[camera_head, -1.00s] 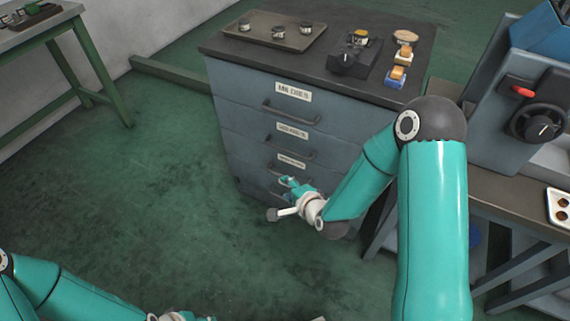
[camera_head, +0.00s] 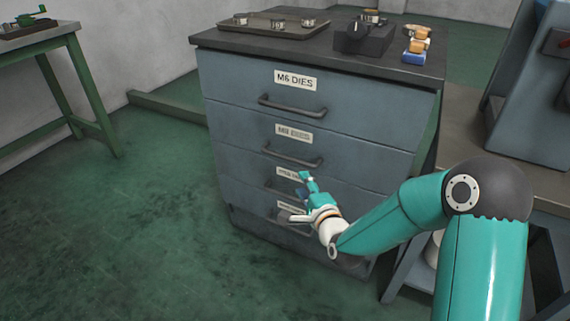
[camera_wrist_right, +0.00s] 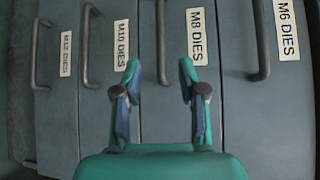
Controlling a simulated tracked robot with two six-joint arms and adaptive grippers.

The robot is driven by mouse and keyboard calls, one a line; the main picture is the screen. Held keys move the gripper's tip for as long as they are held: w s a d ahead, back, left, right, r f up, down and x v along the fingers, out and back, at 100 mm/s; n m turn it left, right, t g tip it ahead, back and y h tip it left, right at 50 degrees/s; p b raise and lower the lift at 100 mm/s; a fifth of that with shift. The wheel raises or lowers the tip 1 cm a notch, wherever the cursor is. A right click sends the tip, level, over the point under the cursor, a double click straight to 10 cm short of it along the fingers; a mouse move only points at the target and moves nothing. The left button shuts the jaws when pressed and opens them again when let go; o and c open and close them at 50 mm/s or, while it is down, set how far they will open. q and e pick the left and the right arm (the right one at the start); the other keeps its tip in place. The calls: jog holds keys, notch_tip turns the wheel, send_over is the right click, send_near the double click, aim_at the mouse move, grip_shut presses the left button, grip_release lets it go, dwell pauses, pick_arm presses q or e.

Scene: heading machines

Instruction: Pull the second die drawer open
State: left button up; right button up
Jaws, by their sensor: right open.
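A grey-blue cabinet (camera_head: 240,160) has several drawers, all shut. The second drawer (camera_head: 350,146), labelled M8 DIES in the right wrist view (camera_wrist_right: 215,90), has a dark bar handle (camera_head: 292,157). In the right wrist view, where the cabinet appears turned sideways, that handle (camera_wrist_right: 162,40) lies between the lines of my two fingers. My right gripper (camera_head: 300,195) is open and empty. In the head view it shows below the second handle, over the lower drawers, and partly covers the third drawer's label and handle. My left gripper is out of view.
The top drawer (camera_head: 230,85) is labelled M6 DIES. A tray (camera_head: 262,33), a dark block (camera_head: 364,38) and small items stand on the cabinet top. A bench and machine (camera_head: 530,120) stand right. The green floor (camera_head: 150,240) at left is clear.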

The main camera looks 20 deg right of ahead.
aim_at(285, 158)
jog(key=w, duration=0.5)
jog(key=w+f+b, duration=0.1)
jog(key=w, duration=0.4)
jog(key=w+d+f+b, duration=0.1)
jog(key=w, duration=0.5)
jog(key=shift+f, duration=0.2)
jog(key=shift+s, duration=0.1)
grip_shut()
